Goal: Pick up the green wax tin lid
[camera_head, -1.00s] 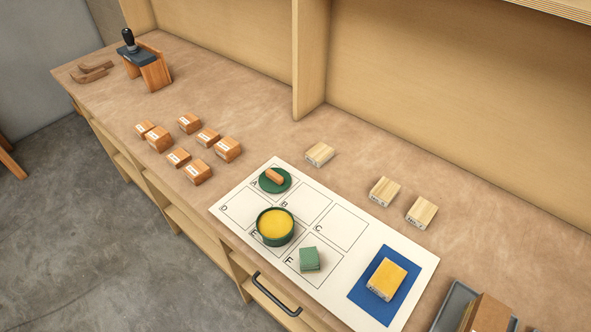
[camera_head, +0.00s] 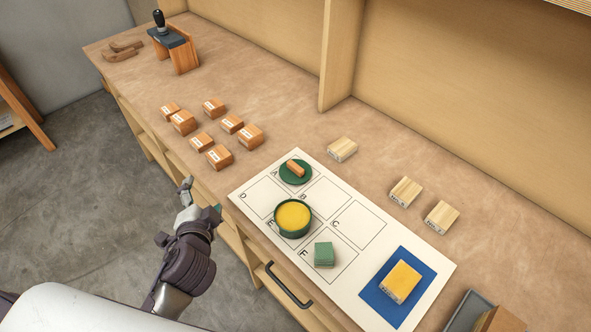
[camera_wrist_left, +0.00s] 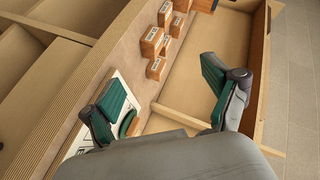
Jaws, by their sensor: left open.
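The green wax tin lid (camera_head: 285,175) lies flat in cell A of the white sheet, with a small wooden block on top of it. The round green tin (camera_head: 293,217) of yellow wax stands open near cell E. My left gripper (camera_head: 202,197) is open and empty, off the front edge of the bench, to the left of the lid and apart from it. In the left wrist view its two green-padded fingers (camera_wrist_left: 165,88) are spread wide. A green edge that looks like the lid (camera_wrist_left: 127,123) shows there beside the left finger, mostly hidden. My right gripper is not in view.
The white sheet (camera_head: 259,204) also bears a green block (camera_head: 324,254) and a yellow block (camera_head: 401,281) on a blue pad (camera_head: 421,296). Several labelled wooden blocks (camera_head: 219,156) stand left of the sheet. Pale blocks (camera_head: 342,149) stand behind it. A drawer handle (camera_head: 288,287) juts from the front.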

